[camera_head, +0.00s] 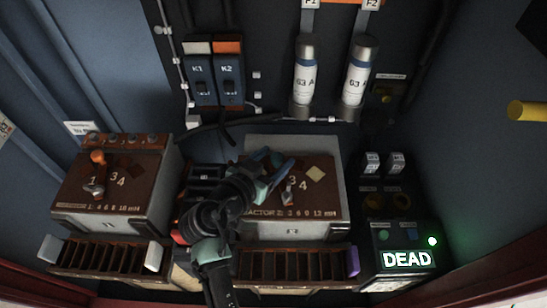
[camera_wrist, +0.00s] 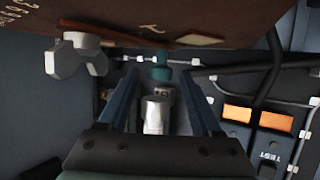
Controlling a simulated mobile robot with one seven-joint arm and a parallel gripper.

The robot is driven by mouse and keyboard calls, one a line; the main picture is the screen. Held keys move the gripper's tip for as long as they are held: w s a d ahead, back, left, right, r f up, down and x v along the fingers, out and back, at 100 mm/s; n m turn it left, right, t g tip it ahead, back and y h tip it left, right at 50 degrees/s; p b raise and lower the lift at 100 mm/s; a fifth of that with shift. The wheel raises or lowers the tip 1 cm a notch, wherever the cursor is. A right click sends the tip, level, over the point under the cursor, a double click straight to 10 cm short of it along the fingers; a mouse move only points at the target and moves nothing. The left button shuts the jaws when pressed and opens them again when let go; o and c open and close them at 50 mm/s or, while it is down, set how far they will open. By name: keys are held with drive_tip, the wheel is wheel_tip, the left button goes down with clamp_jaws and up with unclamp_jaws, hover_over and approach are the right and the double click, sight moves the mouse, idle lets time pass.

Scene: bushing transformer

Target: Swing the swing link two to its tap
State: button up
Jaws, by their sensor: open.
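The right-hand unit (camera_head: 292,230) has a brown top board (camera_head: 325,200) with numbers and a tan diamond mark. A small metal piece with red on it, perhaps part of swing link two (camera_head: 288,194), shows on that board beside my gripper (camera_head: 275,161). In the wrist view, my gripper (camera_wrist: 158,84) is open, its two blue fingers apart. A teal knob (camera_wrist: 160,70) shows between the fingertips at the edge of the brown board (camera_wrist: 200,15). A grey winged metal piece (camera_wrist: 76,56) lies left of the fingers. I cannot tell whether either finger touches the knob. My arm hides part of the board.
The left unit (camera_head: 105,220) carries an orange-handled link (camera_head: 97,157). Two upright cylinders (camera_head: 304,80) and the K1 and K2 blocks (camera_head: 215,80) are on the back wall. A box lit DEAD (camera_head: 405,260) stands at right. Slotted racks (camera_head: 290,265) line the front.

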clamp_jaws()
idle(1.4)
